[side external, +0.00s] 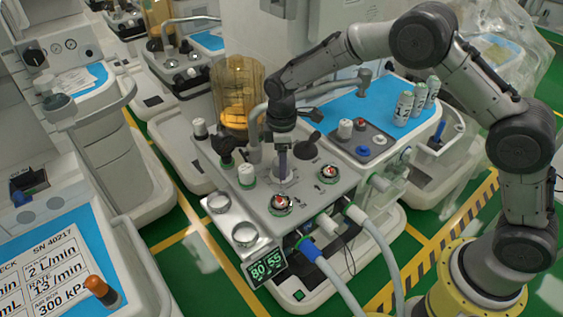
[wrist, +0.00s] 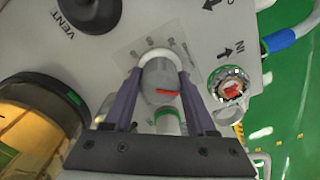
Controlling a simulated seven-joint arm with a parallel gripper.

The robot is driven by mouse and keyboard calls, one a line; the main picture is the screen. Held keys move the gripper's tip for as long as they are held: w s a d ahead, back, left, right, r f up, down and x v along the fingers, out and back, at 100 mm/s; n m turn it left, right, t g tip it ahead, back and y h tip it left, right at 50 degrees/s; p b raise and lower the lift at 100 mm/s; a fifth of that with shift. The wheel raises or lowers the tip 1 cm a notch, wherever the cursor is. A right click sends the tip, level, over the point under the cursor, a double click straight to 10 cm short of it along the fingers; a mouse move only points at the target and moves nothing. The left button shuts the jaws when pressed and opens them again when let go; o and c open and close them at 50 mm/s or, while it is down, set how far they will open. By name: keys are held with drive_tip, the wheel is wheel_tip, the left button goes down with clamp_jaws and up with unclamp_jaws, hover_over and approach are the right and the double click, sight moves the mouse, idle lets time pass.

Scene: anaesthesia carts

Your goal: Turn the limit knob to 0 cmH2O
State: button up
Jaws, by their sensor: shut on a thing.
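The limit knob (wrist: 160,82) is a grey-white round knob with a red pointer mark on its top, seen in the wrist view between my gripper's two purple fingers. The red mark lies nearly level, on the right half of the knob top. A dial plate with marks (wrist: 152,46) shows beyond the knob; its figures are too blurred to read. My gripper (wrist: 160,73) is shut on the knob, one finger on each side. In the side external view my gripper (side external: 283,165) points down onto the grey cart's top panel (side external: 320,203), and its fingers mostly hide the knob.
Two red-and-white round fittings (side external: 281,203) (side external: 328,172) stand close by on the panel. An amber canister (side external: 238,95), a white-capped post (side external: 246,175) and a black knob (wrist: 90,12) flank it. Hoses (side external: 375,240) and a green display (side external: 265,265) are at the front.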

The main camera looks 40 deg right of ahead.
drive_tip(key=o, duration=1.4)
drive_tip(key=shift+c, duration=0.2)
drive_tip(key=shift+r, duration=0.1)
wheel_tip(320, 180, up, 14)
